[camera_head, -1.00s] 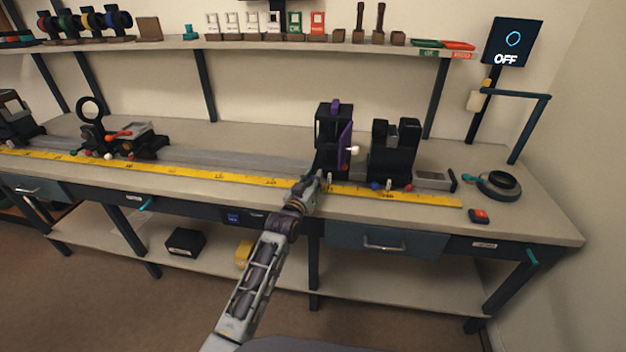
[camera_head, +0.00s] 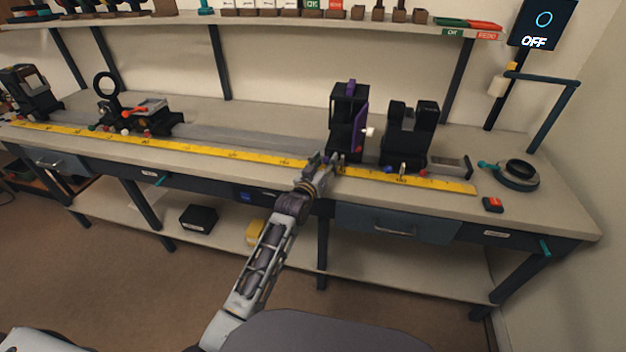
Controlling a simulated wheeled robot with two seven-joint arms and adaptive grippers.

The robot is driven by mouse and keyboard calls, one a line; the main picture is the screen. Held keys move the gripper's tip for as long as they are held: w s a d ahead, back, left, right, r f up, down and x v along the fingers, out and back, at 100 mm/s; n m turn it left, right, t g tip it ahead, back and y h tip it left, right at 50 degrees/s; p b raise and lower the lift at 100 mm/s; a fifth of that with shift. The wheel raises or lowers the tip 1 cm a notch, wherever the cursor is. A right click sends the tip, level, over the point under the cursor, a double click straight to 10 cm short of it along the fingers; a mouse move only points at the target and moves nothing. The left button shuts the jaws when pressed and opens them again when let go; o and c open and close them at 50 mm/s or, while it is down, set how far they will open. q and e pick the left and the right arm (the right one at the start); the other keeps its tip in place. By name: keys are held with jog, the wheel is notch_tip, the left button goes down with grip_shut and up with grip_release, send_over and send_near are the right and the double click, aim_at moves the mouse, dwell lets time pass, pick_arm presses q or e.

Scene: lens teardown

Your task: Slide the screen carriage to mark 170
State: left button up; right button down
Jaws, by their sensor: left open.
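A black carriage with a purple edge and a white side knob (camera_head: 348,122) stands upright on the bench rail, right of the middle. I cannot tell for certain whether it is the screen carriage. A yellow scale (camera_head: 230,154) runs along the front of the rail; its numbers are too small to read. My left gripper (camera_head: 325,160) is open at the scale, just in front and left of the foot of this carriage. Whether it touches the carriage is unclear. My right gripper is not in view.
A black forked carriage (camera_head: 410,135) stands close on the right. A lens carriage (camera_head: 107,90) and a framed carriage (camera_head: 30,90) stand far left. The rail (camera_head: 250,138) between is clear. A round dark ring (camera_head: 520,172) lies at the right end.

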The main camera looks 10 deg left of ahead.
pick_arm(q)
jog(key=v, duration=1.1)
dwell(0.3)
dwell(0.5)
